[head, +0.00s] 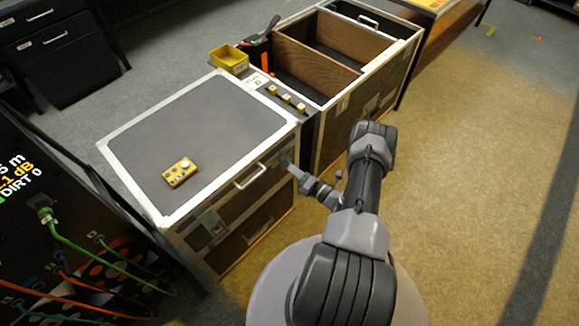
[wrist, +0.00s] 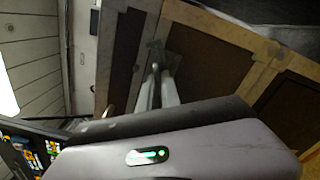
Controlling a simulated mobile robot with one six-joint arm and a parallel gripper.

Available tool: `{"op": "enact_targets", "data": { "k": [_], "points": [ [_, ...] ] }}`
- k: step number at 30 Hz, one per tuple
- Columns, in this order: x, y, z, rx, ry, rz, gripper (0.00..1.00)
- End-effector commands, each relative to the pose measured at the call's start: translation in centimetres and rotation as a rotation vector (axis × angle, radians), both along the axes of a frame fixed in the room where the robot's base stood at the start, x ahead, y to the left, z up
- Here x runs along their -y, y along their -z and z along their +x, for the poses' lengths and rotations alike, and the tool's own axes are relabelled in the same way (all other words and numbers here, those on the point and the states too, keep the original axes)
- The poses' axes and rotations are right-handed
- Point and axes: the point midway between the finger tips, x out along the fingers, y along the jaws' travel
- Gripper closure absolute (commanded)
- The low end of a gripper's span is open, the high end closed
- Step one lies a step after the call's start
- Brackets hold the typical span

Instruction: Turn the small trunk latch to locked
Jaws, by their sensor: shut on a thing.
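The small trunk (head: 190,130) stands left of centre in the head view, with a flat dark lid and pale metal edging. Its latch (head: 284,158) is a small grey metal piece at the right end of the front face, partly hidden by my gripper (head: 293,171). In the wrist view the latch plate (wrist: 155,48) sits at the fingertips of my gripper (wrist: 155,70). The fingers are close together, shut on the latch's turning part. That part is too small and covered to tell its angle. A second latch (head: 211,222) is at the front's left end.
A yellow device (head: 180,172) lies on the lid. A handle (head: 250,176) sticks out of the trunk's front beside my gripper. A larger open case (head: 345,70) stands behind to the right, near a yellow bin (head: 229,60). The floor (head: 470,170) on the right is clear.

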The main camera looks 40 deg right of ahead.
Motion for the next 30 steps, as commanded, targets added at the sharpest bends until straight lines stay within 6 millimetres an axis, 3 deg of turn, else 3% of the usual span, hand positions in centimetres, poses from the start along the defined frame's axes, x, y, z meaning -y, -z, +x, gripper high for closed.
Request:
{"op": "enact_targets", "data": {
  "k": [30],
  "points": [
    [0.04,-0.05,0.0,0.07,0.001,-0.891,1.0]
  ]
}}
